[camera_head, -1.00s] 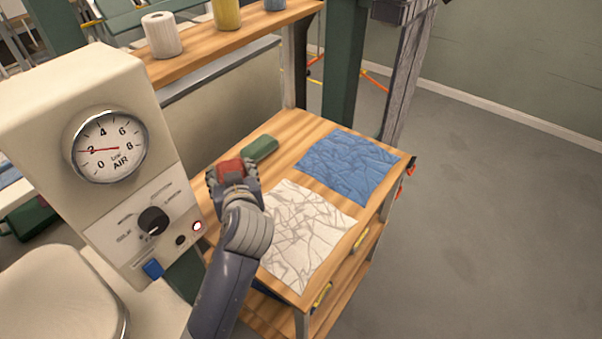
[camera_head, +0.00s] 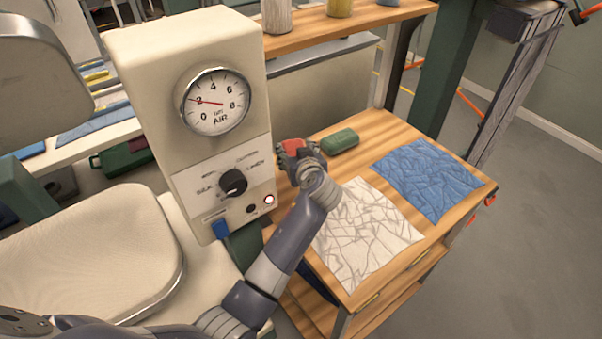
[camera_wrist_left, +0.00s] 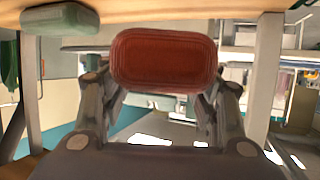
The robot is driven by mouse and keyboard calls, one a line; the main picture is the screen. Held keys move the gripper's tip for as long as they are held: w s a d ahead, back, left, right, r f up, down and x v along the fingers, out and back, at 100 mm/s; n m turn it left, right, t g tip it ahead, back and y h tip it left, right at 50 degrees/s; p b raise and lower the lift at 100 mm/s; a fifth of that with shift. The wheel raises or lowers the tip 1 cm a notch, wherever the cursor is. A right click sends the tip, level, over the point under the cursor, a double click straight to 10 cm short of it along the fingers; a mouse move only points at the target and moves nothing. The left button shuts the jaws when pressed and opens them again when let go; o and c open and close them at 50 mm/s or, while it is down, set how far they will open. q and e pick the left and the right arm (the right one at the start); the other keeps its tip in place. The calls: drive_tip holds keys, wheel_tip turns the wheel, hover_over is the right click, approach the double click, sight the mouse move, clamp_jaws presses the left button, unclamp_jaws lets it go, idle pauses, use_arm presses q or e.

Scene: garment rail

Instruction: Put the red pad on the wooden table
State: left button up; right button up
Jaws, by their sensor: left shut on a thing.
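My left gripper (camera_head: 294,150) is shut on the red pad (camera_head: 292,145). In the left wrist view the red pad (camera_wrist_left: 163,60) sits between the two fingers, which are on either side of it. The gripper is at the left edge of the wooden table (camera_head: 378,124), beside the machine with the gauge. I cannot tell whether the pad touches the tabletop. A green pad (camera_head: 340,141) lies on the table to the right of the gripper; it also shows at the top left of the wrist view (camera_wrist_left: 60,18). My right gripper is not in view.
A white cloth (camera_head: 365,232) and a blue cloth (camera_head: 428,178) cover much of the table. The cream machine with an air gauge (camera_head: 215,102) stands close left of my gripper. A shelf with several spools (camera_head: 340,30) runs behind. Bare wood shows around the green pad.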

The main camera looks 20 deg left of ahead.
use_arm(q)
wheel_tip(320, 180, down, 6)
drive_tip(key=b, duration=0.3)
drive_tip(key=shift+r, duration=0.1)
drive_tip(key=shift+w, duration=0.1)
drive_tip(key=shift+f+b, duration=0.2)
drive_tip(key=shift+b, duration=0.1)
drive_tip(key=o, duration=1.2)
drive_tip(key=shift+r, duration=0.1)
drive_tip(key=shift+o, duration=0.2)
drive_tip(key=shift+r, duration=0.1)
